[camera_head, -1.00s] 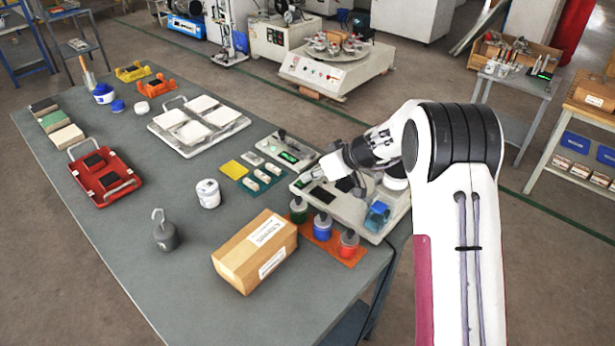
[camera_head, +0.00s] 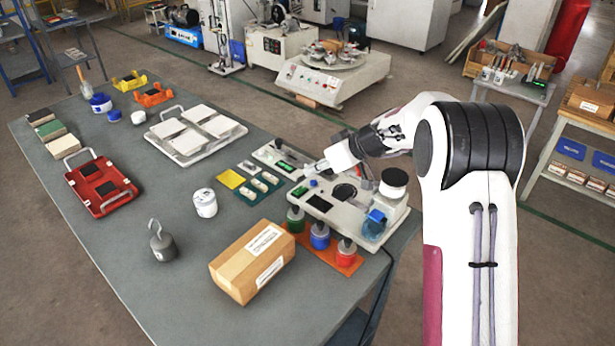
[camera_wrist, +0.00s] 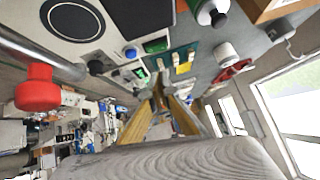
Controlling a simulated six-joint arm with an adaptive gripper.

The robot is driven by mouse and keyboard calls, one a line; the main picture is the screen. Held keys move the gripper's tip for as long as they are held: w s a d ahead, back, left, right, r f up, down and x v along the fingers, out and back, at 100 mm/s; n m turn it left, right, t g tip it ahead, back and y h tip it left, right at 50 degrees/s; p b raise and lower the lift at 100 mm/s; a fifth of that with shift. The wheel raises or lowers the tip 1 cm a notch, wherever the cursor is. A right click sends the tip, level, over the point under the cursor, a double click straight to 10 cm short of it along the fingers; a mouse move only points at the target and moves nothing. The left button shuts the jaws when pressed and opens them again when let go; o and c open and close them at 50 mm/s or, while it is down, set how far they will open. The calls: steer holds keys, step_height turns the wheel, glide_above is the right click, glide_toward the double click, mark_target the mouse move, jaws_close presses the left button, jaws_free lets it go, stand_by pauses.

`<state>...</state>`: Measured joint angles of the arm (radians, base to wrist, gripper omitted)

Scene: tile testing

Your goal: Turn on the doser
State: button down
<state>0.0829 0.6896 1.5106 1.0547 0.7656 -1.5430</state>
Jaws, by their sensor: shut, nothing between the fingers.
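The doser (camera_head: 334,215) is a pale machine at the right edge of the table, with a black round plate, a dark square pad, a green display (camera_head: 319,203) and a small blue button (camera_head: 313,183). My gripper (camera_head: 308,171) is above the doser's far left end, close to the blue button. In the wrist view, my gripper (camera_wrist: 158,85) is shut and empty; contact with the panel cannot be told.
A small scale (camera_head: 282,160) stands just behind the doser. Bottles on an orange tray (camera_head: 345,262) and a cardboard box (camera_head: 252,262) stand in front. The table's middle is fairly clear.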

steer(key=v, duration=0.8)
steer(key=shift+a, duration=0.15)
steer(key=shift+s+a+r, duration=0.15)
steer(key=shift+s+a, duration=0.25)
steer(key=shift+a, duration=0.1)
glide_above(294, 190)
steer(key=s+d, duration=0.1)
steer(key=d, duration=0.2)
steer(key=f, duration=0.6)
steer(key=shift+s+f, duration=0.2)
steer(key=shift+f, duration=0.2)
steer(key=f, duration=0.2)
steer(key=shift+a+f, duration=0.25)
steer(key=shift+f, duration=0.1)
steer(key=shift+s+f, duration=0.1)
steer(key=shift+f, duration=0.65)
